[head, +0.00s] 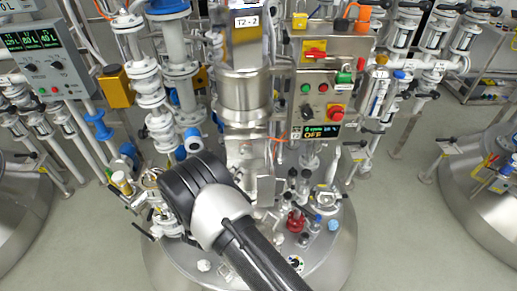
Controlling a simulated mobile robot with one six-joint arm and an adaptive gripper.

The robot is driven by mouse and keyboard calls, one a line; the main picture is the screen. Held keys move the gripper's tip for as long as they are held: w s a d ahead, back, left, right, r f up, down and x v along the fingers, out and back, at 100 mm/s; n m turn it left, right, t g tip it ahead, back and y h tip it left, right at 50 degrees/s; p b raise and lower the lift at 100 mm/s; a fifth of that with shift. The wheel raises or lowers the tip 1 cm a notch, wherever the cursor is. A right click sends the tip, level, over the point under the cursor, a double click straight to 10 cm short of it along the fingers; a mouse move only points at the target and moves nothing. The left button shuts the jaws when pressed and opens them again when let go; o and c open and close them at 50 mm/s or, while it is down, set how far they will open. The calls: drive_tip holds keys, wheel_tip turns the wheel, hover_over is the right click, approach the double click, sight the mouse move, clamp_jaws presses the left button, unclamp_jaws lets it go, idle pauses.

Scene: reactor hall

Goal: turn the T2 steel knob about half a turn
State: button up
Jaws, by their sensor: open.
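The steel vessel (335,262) stands in the middle, below a steel column with a label reading T2-2 (247,22). I cannot pick out the steel knob for certain among the small fittings on and around the vessel lid. My arm (240,235) reaches in from the bottom edge, and its black joint (190,180) lies over the left part of the lid. The arm covers part of the lid and its fittings. My gripper cannot be made out; it appears hidden behind the arm.
A steel control box (322,90) with buttons and an OFF display (321,132) stands right of the column. A red fitting (296,220) and a blue cap (333,225) stand on the lid. Pipes and valves crowd the left. Grey floor (400,225) is clear at right.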

sight(245, 154)
drive_tip(key=b+x, duration=0.4)
drive_tip(key=x, duration=1.3)
drive_tip(key=shift+w+d, duration=0.1)
drive_tip(key=shift+w, duration=0.05)
drive_tip(key=shift+c, duration=0.4)
drive_tip(key=c, duration=0.9)
drive_tip(key=shift+o, duration=0.2)
drive_tip(key=shift+m+g+y+b, duration=0.55)
drive_tip(key=shift+m+y, duration=0.75)
drive_tip(key=shift+m, duration=0.8)
